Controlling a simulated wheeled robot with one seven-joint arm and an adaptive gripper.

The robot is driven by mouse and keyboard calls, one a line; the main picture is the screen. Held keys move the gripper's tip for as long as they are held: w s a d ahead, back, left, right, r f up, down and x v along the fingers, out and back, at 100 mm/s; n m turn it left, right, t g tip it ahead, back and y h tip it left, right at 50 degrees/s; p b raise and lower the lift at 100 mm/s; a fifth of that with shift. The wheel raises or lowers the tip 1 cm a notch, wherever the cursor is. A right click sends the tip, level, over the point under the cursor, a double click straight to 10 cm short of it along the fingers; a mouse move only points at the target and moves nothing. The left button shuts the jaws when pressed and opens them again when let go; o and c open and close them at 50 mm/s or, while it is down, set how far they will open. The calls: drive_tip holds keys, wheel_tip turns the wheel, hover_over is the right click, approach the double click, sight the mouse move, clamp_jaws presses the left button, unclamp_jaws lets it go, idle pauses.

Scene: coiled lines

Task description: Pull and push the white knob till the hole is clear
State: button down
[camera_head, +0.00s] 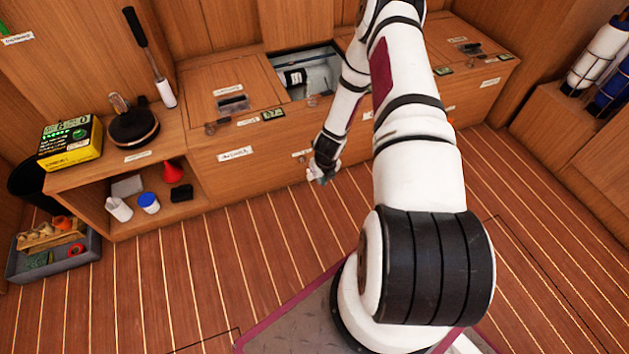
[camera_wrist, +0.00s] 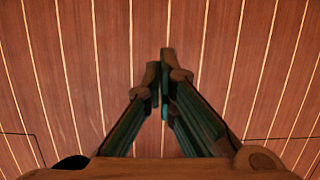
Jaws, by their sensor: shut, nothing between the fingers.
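My gripper (camera_head: 321,172) hangs low in front of the wooden bench in the head view, pointing down over the floor. In the wrist view my gripper (camera_wrist: 160,76) has its two fingers brought together, with only striped floor beyond them. It holds nothing. An open hatch (camera_head: 322,72) in the bench top shows a pale-walled recess, partly hidden by my arm. A small black-and-white item (camera_head: 295,77) is inside it, too small to make out. I cannot pick out a white knob or a hole for certain. My gripper is apart from the hatch, below and in front of it.
The bench (camera_head: 222,165) has closed lids and labels. A black-and-yellow box (camera_head: 70,142) and a round dark item (camera_head: 134,128) stand on the left shelf unit. A grey tray (camera_head: 55,258) sits on the floor at left. The floor (camera_head: 225,262) before the bench is clear.

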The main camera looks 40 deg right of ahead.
drive_tip(key=w+d+f+b, duration=0.1)
drive_tip(key=w+f+b, duration=0.5)
drive_tip(key=f, duration=0.3)
drive_tip(key=shift+d+f, duration=0.25)
drive_tip(key=shift+f, duration=0.1)
drive_tip(key=shift+w+a, duration=0.1)
drive_tip(key=shift+w, duration=0.05)
